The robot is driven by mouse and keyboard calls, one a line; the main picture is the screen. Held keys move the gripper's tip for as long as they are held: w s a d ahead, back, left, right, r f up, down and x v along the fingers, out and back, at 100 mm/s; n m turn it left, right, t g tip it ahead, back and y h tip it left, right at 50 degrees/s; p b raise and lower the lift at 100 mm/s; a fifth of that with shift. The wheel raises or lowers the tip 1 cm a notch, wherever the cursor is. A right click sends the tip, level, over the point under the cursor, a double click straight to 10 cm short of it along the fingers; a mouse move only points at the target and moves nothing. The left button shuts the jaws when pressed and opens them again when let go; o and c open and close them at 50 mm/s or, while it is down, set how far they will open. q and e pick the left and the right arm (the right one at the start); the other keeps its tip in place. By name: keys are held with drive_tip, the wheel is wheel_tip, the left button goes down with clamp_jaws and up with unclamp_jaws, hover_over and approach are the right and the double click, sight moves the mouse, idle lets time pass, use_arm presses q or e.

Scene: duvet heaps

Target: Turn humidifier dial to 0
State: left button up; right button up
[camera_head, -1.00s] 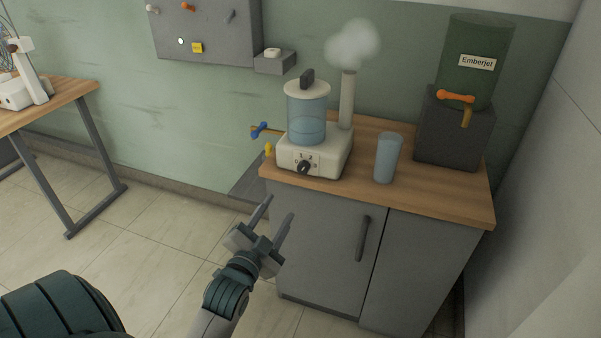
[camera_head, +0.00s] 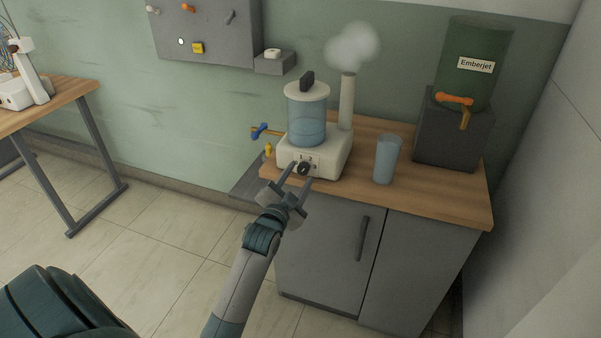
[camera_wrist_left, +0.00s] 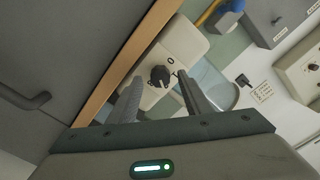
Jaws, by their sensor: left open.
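The humidifier (camera_head: 335,152) has a white base, a clear water tank and a spout with a vapour puff above it. It stands on the wooden counter's left end. Its black dial (camera_head: 304,168) is on the front face; in the left wrist view the dial (camera_wrist_left: 160,76) shows with a "0" mark close by. I cannot tell the dial's exact setting. My left gripper (camera_head: 301,172) is open, its two fingers pointing at the front face, one on each side of the dial. In the left wrist view the dial appears between and beyond the fingertips (camera_wrist_left: 157,78). My right gripper is not in view.
A blue cup (camera_head: 387,159) stands right of the humidifier. A green Emberjet dispenser (camera_head: 478,65) with an orange-handled tap is at the back right. A blue-handled valve (camera_head: 260,131) sticks out left of the humidifier. Grey cabinet doors (camera_head: 330,245) are below the counter.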

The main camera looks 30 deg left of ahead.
use_arm(q)
drive_tip(key=shift+x, duration=1)
drive_tip(key=shift+c, duration=0.7)
drive_tip(key=c, duration=0.9)
